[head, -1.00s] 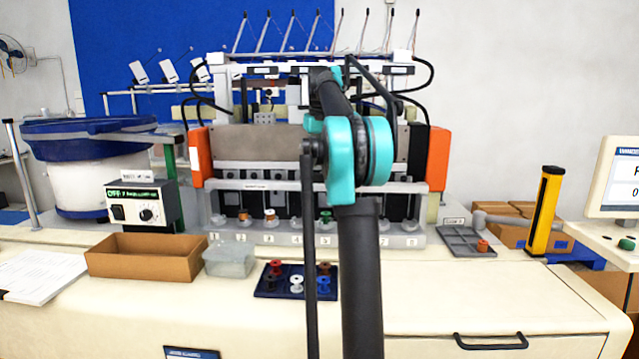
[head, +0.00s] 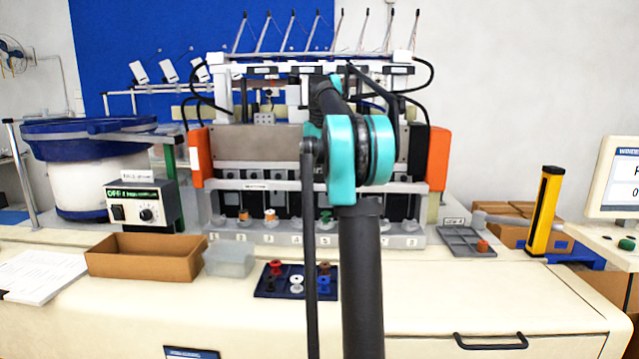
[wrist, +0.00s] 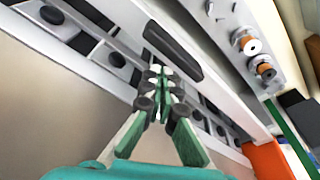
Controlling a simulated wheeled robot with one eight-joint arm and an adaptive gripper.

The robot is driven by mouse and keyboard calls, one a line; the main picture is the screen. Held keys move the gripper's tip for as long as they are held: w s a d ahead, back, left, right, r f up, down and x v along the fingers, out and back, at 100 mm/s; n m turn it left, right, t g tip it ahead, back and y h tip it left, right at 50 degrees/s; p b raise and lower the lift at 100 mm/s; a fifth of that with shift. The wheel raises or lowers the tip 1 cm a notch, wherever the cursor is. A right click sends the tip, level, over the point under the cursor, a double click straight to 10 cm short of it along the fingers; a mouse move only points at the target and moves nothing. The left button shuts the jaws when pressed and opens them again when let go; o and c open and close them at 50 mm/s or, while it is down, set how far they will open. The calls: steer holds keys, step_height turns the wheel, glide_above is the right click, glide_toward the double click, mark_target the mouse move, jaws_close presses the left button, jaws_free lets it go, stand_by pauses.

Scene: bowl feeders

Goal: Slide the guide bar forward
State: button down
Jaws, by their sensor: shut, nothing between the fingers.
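The guide bar (head: 240,186) appears to be the long pale horizontal bar across the front of the machine, with a small label on it. In the wrist view a pale bar (wrist: 214,84) runs diagonally, with a long dark piece (wrist: 173,50) on or beside it. My gripper (wrist: 161,76) is shut and empty, with its fingertips close to the lower end of that dark piece. I cannot tell whether they touch it. In the head view my arm hides the gripper and the middle of the bar.
Several spools stand along the machine front, two of them orange and white (wrist: 250,45). Orange end blocks (head: 437,158) flank the machine. A brown box (head: 145,257), a clear bin (head: 229,258), a spool tray (head: 268,284) and a grey tray (head: 462,240) stand on the table.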

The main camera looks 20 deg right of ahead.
steer(key=shift+s+f, duration=0.1)
steer(key=shift+f, duration=1.4)
